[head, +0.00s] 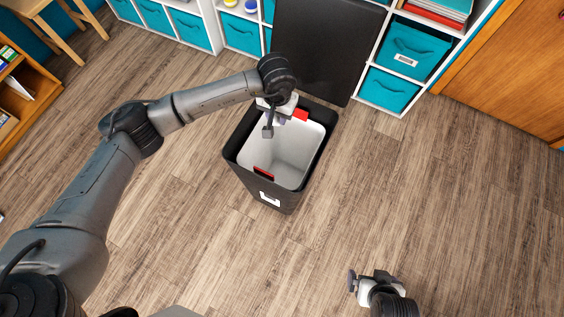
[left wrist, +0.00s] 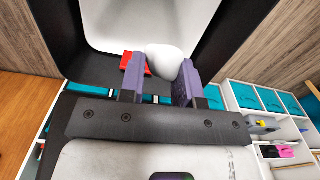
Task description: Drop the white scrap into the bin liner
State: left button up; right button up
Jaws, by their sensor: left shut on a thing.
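The black bin (head: 240,172) stands open on the floor with a white bin liner (head: 290,155) inside it. My left gripper (head: 274,122) is over the bin's opening, near its back rim. In the left wrist view, the white scrap (left wrist: 164,60) is a pale rounded lump between the purple-grey fingers of my left gripper (left wrist: 158,80), which is shut on it. The scrap is hard to pick out against the white liner in the head view. My right gripper (head: 368,282) is low in the head view, away from the bin, and its opening is unclear.
Red tabs (head: 263,173) show on the bin's inner rim. A dark panel (head: 325,45) stands behind the bin. White shelves with teal boxes (head: 387,90) line the back. A wooden shelf (head: 30,95) is at the left. The floor to the right is clear.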

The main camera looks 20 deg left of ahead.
pick_arm(q)
jog(key=shift+f+b, duration=0.6)
jog(key=shift+f, duration=1.45)
jog(key=o, duration=1)
jog(key=shift+c, duration=0.2)
notch_tip(320, 180, up, 12)
jog(key=shift+r, duration=0.9)
